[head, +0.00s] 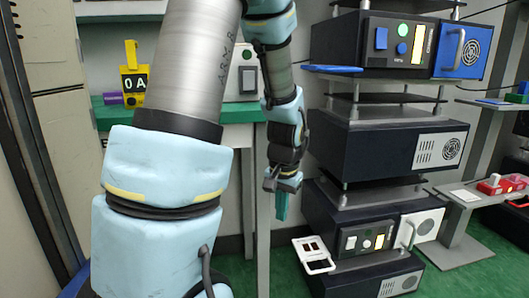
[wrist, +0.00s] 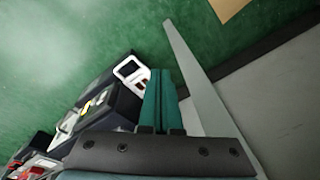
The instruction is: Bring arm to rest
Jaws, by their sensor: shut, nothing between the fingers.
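My gripper (head: 281,205) hangs pointing down in the middle of the head view, with its teal fingers together and nothing between them. In the wrist view my gripper (wrist: 160,78) shows two teal fingers side by side, over the green floor. My arm fills the left-centre of the head view and hides part of the bench behind it. The gripper is apart from the rack and the bench leg as far as I can tell.
A rack of dark equipment boxes (head: 365,148) stands to the right, with a white-handled open tray (head: 313,256) jutting out low. A green-topped bench (head: 236,113) with a yellow meter (head: 133,82) is behind. A side stand (head: 463,215) is at far right. Green floor (head: 240,275) is open below.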

